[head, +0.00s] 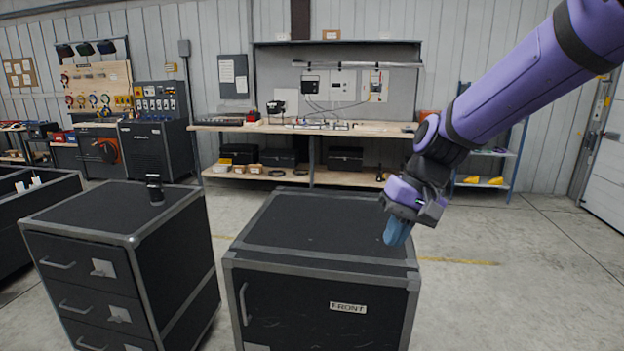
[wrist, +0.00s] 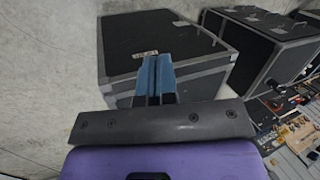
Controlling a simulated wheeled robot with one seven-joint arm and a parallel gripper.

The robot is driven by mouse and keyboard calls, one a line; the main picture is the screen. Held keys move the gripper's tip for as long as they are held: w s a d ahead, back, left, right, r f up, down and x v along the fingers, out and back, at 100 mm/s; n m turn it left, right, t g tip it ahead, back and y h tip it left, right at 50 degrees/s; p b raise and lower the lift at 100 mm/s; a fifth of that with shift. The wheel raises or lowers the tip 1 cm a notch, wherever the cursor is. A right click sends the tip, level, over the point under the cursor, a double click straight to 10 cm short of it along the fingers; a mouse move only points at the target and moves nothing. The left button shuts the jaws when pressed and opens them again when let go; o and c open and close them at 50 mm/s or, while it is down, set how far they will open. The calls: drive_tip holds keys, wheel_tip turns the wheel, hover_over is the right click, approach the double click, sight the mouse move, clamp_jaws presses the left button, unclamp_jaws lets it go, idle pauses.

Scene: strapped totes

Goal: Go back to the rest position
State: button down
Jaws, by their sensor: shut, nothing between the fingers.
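My gripper (head: 397,232) hangs from my purple arm at the right of the head view, in front of the right part of the black case marked FRONT (head: 318,300). Its blue fingers (wrist: 155,78) are together and hold nothing. In the wrist view the fingers overlap the same case (wrist: 165,35) in the picture. I cannot tell the exact gap between the fingertips and the case.
A black drawer case (head: 115,225) stands to the left with a small dark cylinder (head: 154,188) on top. A workbench (head: 310,128) with equipment runs along the back wall. A blue shelf unit (head: 490,160) stands at the back right. Floor at the right is clear.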

drive_tip(key=s+d+r+t+h, duration=0.2)
drive_tip(key=s+d+r+t, duration=0.1)
drive_tip(key=s+d, duration=0.4)
drive_tip(key=s+d+r+t+h, duration=0.2)
drive_tip(key=s+d+r, duration=0.4)
drive_tip(key=s, duration=0.6)
drive_tip(key=d, duration=0.2)
drive_tip(key=shift+s+d+t, duration=0.3)
drive_tip(key=shift+s+t, duration=0.1)
